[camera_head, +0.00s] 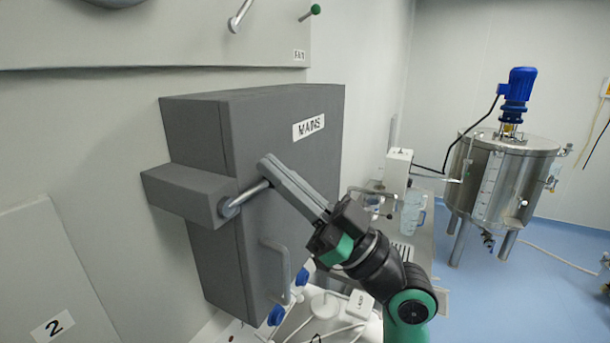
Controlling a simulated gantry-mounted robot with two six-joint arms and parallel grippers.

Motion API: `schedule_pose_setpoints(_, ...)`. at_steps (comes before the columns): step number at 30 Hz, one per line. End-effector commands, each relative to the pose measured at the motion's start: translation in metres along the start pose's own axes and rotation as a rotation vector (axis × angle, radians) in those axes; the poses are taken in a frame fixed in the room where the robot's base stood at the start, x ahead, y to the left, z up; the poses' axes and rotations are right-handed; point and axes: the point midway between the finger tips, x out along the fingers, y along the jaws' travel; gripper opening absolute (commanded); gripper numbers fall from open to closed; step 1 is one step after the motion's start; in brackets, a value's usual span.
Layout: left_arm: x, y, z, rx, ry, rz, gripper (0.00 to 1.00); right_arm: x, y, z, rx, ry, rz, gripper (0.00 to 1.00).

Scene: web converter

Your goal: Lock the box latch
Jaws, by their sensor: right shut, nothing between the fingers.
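The grey box (205,135) labelled MAINS sits on the wall left of centre, its front face turned to the right. A grey block on its side (183,192) carries the latch, a metal lever (243,199) that slants up to the right across the front face. A grey door handle (275,270) is lower on that face. My right gripper (268,166) comes in from the lower right, shut and empty. Its fingertips are at the upper end of the lever and hide that end; I cannot tell whether they touch it. My left gripper is not in view.
A steel tank (500,175) with a blue motor (518,88) stands at the right on the blue floor. A side bench with a white device (398,170) and a clear jug (413,212) is behind my right arm. White equipment with blue knobs (277,315) lies below the box.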

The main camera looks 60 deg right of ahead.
Motion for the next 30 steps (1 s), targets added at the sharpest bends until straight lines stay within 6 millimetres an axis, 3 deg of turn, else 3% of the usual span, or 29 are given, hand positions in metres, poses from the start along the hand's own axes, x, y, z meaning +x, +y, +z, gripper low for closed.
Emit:
schedule_pose_setpoints(5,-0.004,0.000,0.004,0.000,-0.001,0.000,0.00,-0.007,0.000,0.018,0.002,0.001,0.000,0.00)
schedule_pose_setpoints(30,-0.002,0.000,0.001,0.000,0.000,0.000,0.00,-0.016,-0.002,0.036,0.110,-0.005,0.093,0.00)
